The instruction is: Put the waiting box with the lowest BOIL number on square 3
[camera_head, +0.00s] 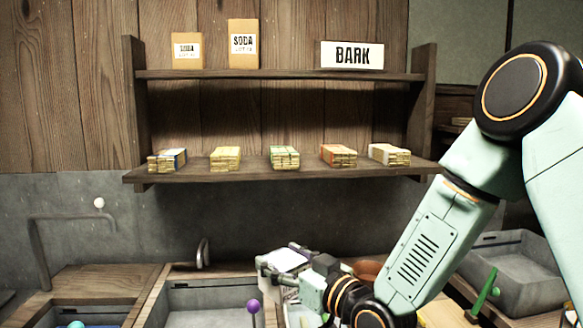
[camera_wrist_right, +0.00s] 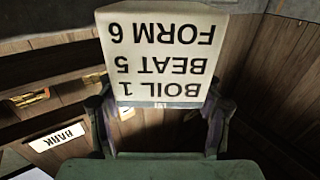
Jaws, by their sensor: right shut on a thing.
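My right gripper (camera_head: 290,268) is low in the middle of the head view, at the end of my right arm. It is shut on a white box (camera_head: 287,260). In the right wrist view the same box (camera_wrist_right: 160,50) sits between the two fingers (camera_wrist_right: 160,120), its label upside down, reading BOIL 1, BEAT 5, FORM 6. The box is held above the counter. Square 3 and other boxes with BOIL labels are not recognisable in these views. My left gripper is not in view.
A wooden wall shelf holds two SODA boxes (camera_head: 243,44) and a BARK sign (camera_head: 352,55) on top, with several banded stacks (camera_head: 284,157) below. A grey sink (camera_head: 205,300), a tap (camera_head: 40,250), a purple ball (camera_head: 253,306) and a grey tub (camera_head: 515,270) stand around the counter.

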